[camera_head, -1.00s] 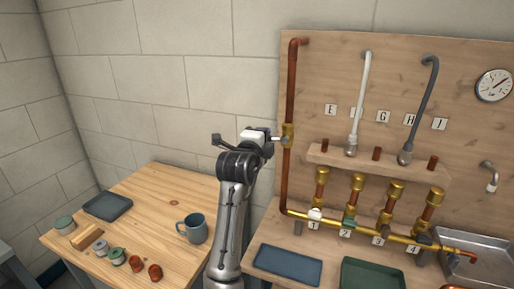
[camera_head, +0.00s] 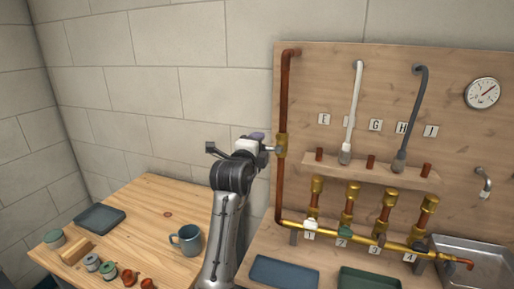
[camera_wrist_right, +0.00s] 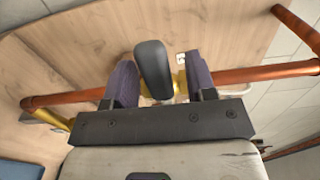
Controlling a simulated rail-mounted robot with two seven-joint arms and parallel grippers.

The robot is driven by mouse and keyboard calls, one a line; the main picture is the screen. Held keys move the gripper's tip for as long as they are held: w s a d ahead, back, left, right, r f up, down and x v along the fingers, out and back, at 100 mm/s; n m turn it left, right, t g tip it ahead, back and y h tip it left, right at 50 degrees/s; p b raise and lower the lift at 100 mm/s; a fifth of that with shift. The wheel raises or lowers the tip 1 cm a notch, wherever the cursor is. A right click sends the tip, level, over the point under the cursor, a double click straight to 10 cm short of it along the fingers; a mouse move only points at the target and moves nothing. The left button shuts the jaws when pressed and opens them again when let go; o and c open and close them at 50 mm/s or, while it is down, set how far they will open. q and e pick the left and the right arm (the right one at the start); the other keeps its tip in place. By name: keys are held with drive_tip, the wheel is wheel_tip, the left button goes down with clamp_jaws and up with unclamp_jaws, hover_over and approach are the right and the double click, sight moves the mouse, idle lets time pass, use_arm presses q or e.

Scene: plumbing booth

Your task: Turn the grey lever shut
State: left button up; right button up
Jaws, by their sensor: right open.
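The grey lever (camera_wrist_right: 153,66) is a dark rounded handle on a brass valve, seen in the right wrist view. In that picture it stands across the line of the copper pipe. My right gripper (camera_wrist_right: 160,85) is open, with one purple finger on each side of the lever. A gap shows on the left, and a gap shows on the right. In the head view the right gripper (camera_head: 266,147) is at the brass valve (camera_head: 281,146) on the upright copper pipe at the board's left edge. The lever is mostly hidden there by the hand. My left gripper is not in view.
The wooden board carries a white hose (camera_head: 353,110), a dark grey hose (camera_head: 412,115) and a gauge (camera_head: 483,93). Several small valves sit on the lower brass pipe (camera_head: 350,235).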

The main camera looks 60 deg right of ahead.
drive_tip(key=shift+a, duration=0.25)
drive_tip(key=s+a+p, duration=0.1)
drive_tip(key=s+a, duration=0.1)
drive_tip(key=a, duration=1.1)
drive_tip(key=shift+s, duration=0.35)
drive_tip(key=a+b, duration=0.2)
drive_tip(key=a, duration=0.1)
drive_tip(key=shift+s+a, duration=0.25)
drive_tip(key=shift+s, duration=0.1)
